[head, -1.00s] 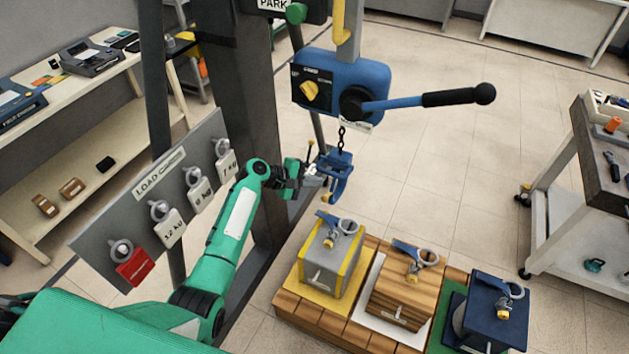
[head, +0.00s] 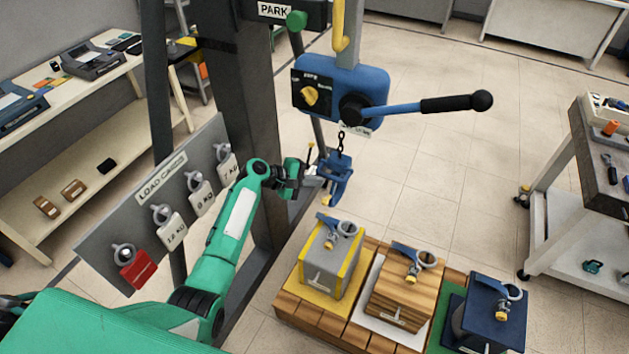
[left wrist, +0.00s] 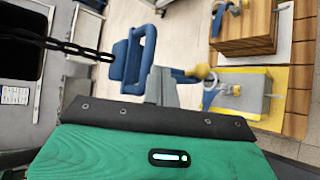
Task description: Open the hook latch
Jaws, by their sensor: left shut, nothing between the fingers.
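The blue hook (head: 337,178) hangs on a short dark chain below the blue lever hoist (head: 345,88). In the left wrist view the hook (left wrist: 146,50) shows as a blue frame with its chain running left. My left gripper (head: 312,172) is shut and empty, at the left side of the hook. In the left wrist view its grey fingers (left wrist: 163,88) are close together beside the hook's blue frame. I cannot tell whether they touch the latch, which is hard to make out. My right gripper is not in view.
Below the hook, a wooden pallet (head: 310,325) bears a grey-yellow block (head: 325,262), a wooden block (head: 400,296) and a dark blue block (head: 492,325), each with a ring on top. A load-card board (head: 100,245) stands left of my arm. A cart (head: 560,205) is at the right.

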